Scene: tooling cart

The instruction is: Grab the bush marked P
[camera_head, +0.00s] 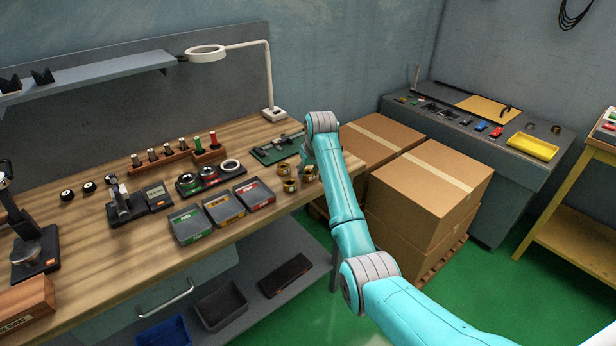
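Several brass-coloured bushes stand close together near the front right of the wooden bench: one at the back (283,169), one in front (289,186) and one at the right (309,174), partly behind my arm. Their markings are too small to read, so I cannot tell which is marked P. My turquoise arm reaches in from the lower right, and its far end is over the bench beside the bushes. My gripper (305,157) is small, dark and mostly hidden by the arm, just above the bushes. I cannot see its fingers clearly or whether it touches a bush.
Left of the bushes are three small trays, green (190,225), orange (224,208) and red (254,194) fronted, and a black holder (197,181) with rings. A green plate with a caliper (277,149) and a lamp (273,114) stand behind. Cardboard boxes (425,190) stand right.

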